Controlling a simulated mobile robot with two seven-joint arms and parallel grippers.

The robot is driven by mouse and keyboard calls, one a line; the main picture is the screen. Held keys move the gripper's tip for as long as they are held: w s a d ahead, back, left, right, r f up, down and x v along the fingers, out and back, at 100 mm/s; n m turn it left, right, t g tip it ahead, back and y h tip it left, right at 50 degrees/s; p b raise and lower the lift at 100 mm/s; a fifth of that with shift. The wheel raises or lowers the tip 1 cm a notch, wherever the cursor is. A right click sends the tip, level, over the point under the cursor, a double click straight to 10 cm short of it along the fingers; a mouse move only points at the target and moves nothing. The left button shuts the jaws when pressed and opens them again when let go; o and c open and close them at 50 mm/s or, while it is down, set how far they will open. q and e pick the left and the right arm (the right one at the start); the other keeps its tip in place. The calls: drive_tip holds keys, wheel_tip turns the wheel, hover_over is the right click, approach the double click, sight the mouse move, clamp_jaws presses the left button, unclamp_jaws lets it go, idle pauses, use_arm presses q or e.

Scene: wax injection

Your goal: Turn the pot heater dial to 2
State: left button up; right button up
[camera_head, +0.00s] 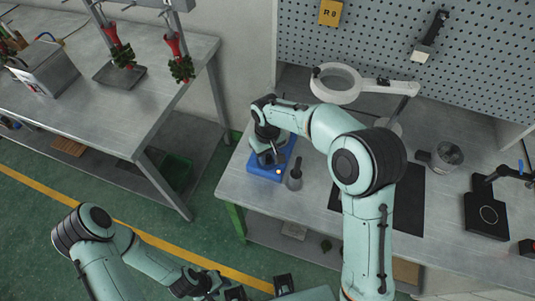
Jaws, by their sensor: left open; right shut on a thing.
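The pot heater (259,171) is a small blue unit near the left end of the right-hand workbench, with a small orange spot on its front. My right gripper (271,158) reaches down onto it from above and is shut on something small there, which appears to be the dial. The gripper hides the dial, so its setting cannot be read. My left gripper (259,289) is open and empty at the bottom edge, well apart from the heater.
A dark grey tool (294,178) stands close to the heater's right. A ring magnifier lamp (338,83), a black mat (408,205), a metal can (447,155) and a black stand (486,215) share the workbench (290,206). Another table (130,107) stands left across a floor gap.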

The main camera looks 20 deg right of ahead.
sight(267, 157)
drive_tip(key=shift+m, duration=1.2)
drive_tip(key=o, duration=1.1)
drive_tip(key=shift+c, duration=0.2)
drive_tip(key=shift+r, duration=0.1)
use_arm(q)
drive_tip(key=shift+w+r+p, duration=0.55)
drive_tip(key=shift+r+p, duration=0.15)
drive_tip(key=shift+r, duration=0.15)
use_arm(e)
wheel_tip(267, 157, up, 13)
